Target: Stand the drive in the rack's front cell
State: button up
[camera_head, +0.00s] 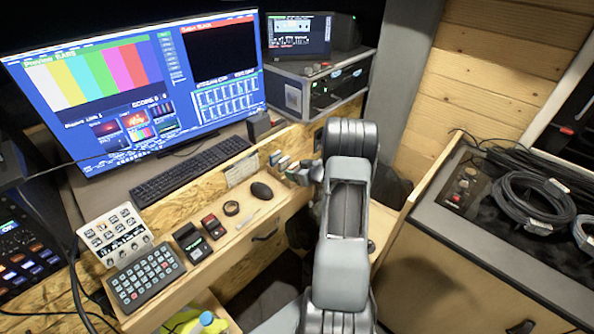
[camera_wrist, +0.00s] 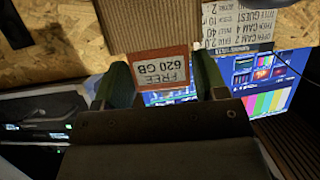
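In the wrist view, a small orange-rimmed piece with a white label reading "FREE 620 GB", which looks like the drive (camera_wrist: 162,72), sits between the two dark green fingers of my gripper (camera_wrist: 160,78). The fingers lie close along both its sides and appear shut on it. A brown ribbed surface (camera_wrist: 148,25) lies just beyond the drive; I cannot tell whether it is part of the rack. In the head view, my gripper (camera_head: 294,170) is over the back right part of the wooden desk, partly hidden by my arm. I cannot make out the rack's front cell.
A white paper note (camera_head: 242,169) is left of my gripper. A large monitor (camera_head: 140,85) and a silver equipment case (camera_head: 296,95) stand behind. Coiled cables (camera_head: 535,200) lie at right.

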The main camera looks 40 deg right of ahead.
jog(key=o, duration=0.4)
jog(key=shift+s, duration=0.1)
jog(key=v, duration=1.3)
jog(key=shift+s+r+b, duration=0.15)
jog(key=shift+s+b, duration=0.15)
jog(key=shift+b, duration=0.1)
jog(key=shift+d, duration=0.1)
